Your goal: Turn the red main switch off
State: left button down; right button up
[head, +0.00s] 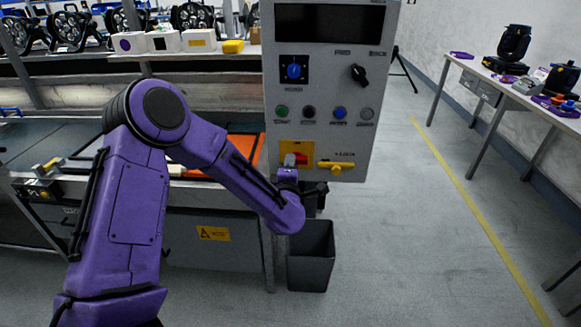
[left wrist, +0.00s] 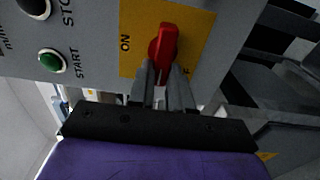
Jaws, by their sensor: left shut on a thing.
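The red main switch (head: 301,158) sits on a yellow plate (head: 288,149) low on the grey control panel. In the left wrist view its red handle (left wrist: 164,43) stands out from the yellow plate (left wrist: 198,30), with "ON" printed to its left. A label on its right is mostly hidden by a finger; only an "F" shows. My left gripper (head: 291,170) is at the switch, and in the left wrist view its fingers (left wrist: 163,80) are shut on the lower end of the handle. My right gripper is in neither view.
A yellow lock lever (head: 336,166) sits right beside the switch plate. Coloured push buttons (head: 340,113) and two knobs are above it. A dark bin (head: 311,262) stands on the floor below the panel. The floor to the right is clear up to a table (head: 482,75).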

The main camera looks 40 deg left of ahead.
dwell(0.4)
pick_arm(q)
jog(key=c, duration=1)
grip_release()
jog(key=shift+c, duration=0.2)
jog(key=b+v, duration=0.1)
jog(key=v, duration=0.9)
jog(key=shift+s+b, duration=0.15)
jog(key=shift+b, duration=0.25)
jog(key=shift+d, duration=0.15)
